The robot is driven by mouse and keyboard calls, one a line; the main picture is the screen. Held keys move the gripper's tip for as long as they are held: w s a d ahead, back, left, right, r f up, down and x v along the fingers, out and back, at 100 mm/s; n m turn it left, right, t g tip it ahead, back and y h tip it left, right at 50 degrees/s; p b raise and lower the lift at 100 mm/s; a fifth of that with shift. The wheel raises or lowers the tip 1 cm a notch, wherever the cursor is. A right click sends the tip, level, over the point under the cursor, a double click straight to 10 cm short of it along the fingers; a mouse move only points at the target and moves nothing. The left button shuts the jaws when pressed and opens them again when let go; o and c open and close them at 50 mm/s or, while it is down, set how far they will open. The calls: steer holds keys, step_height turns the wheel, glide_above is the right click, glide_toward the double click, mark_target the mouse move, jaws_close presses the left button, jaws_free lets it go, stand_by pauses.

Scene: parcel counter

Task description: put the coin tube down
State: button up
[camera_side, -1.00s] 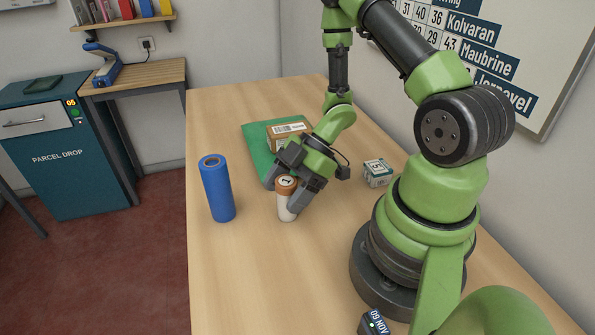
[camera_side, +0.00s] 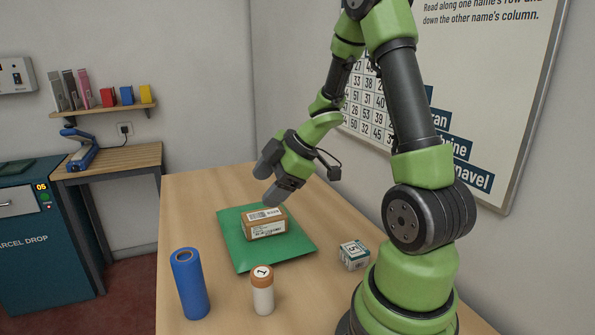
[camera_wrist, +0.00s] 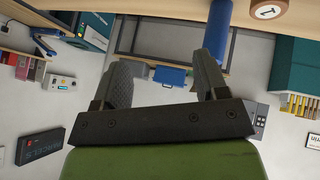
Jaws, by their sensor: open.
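The coin tube (camera_side: 262,291), white with a brown cap marked 1, stands upright on the table, apart from my gripper. My gripper (camera_side: 268,187) is open and empty, raised above the table behind the tube, near the brown box. In the wrist view the two fingers (camera_wrist: 165,80) are spread with nothing between them. The tube's capped end (camera_wrist: 268,9) shows at the top right of the wrist view.
A blue cylinder (camera_side: 190,284) stands upright left of the tube. A brown labelled box (camera_side: 265,230) lies on a green envelope (camera_side: 240,256) behind. A small box marked 5 (camera_side: 354,255) sits to the right, near my base. The wooden table (camera_side: 190,205) is bare at the back left.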

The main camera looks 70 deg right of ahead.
step_height(320, 180, up, 12)
steer(key=a+m+t+h, duration=0.2)
steer(key=m+h, duration=0.4)
steer(key=m, duration=0.2)
steer(key=s+a+r+m+g+y, duration=0.1)
steer(key=s+a+m+y, duration=0.4)
steer(key=s+a, duration=0.7)
steer(key=shift+s+a+m+g+y, duration=0.15)
steer(key=shift+a+m+g+y, duration=0.25)
steer(key=shift+a, duration=0.55)
